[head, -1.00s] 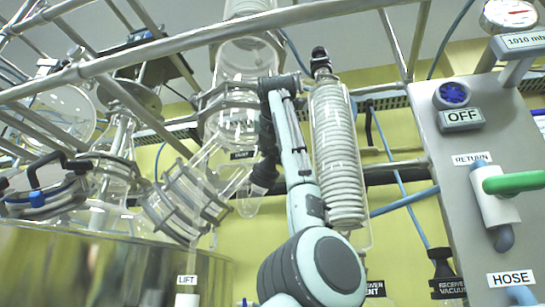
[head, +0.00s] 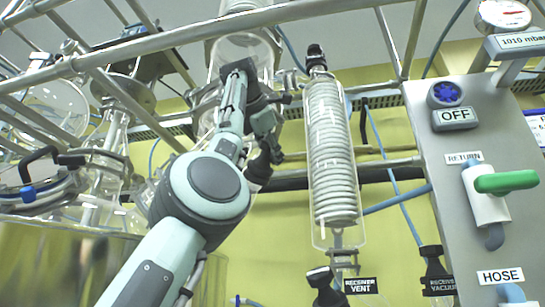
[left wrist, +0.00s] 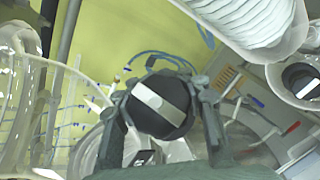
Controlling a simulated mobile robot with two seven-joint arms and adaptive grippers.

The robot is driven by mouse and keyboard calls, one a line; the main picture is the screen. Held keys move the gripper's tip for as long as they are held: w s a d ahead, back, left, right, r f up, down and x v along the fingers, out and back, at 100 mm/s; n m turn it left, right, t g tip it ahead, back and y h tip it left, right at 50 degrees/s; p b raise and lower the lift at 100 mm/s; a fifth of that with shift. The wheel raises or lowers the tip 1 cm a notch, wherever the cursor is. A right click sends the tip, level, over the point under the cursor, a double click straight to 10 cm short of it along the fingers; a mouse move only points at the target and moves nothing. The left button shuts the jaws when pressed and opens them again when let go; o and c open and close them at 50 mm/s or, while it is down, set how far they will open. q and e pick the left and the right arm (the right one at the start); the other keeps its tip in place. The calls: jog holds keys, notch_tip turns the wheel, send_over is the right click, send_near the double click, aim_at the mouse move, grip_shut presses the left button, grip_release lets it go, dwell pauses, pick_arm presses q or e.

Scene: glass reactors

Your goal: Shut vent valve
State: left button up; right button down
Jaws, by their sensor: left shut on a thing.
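The vent valve shows as a round black knob with a pale bar across its face (left wrist: 160,104) in the left wrist view. My left gripper (left wrist: 161,98) is shut on it, with one finger on each side. The bar runs slantwise, from upper left to lower right. In the head view, my left gripper (head: 268,138) is by the glass column, and a black valve part (head: 259,168) shows just below it. The arm hides much of the valve and its label there. My right gripper is in neither view now.
A coiled glass condenser (head: 331,150) stands close to the right of the gripper. Metal frame bars (head: 180,38) cross above. A receiver vent knob (head: 322,280) is lower down. A grey panel (head: 430,190) with a green handle (head: 507,182) is at the right.

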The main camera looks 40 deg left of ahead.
pick_arm(q)
jog(key=shift+f, duration=0.15)
dwell(0.6)
jog(key=o, duration=1.4)
jog(key=shift+c, duration=0.2)
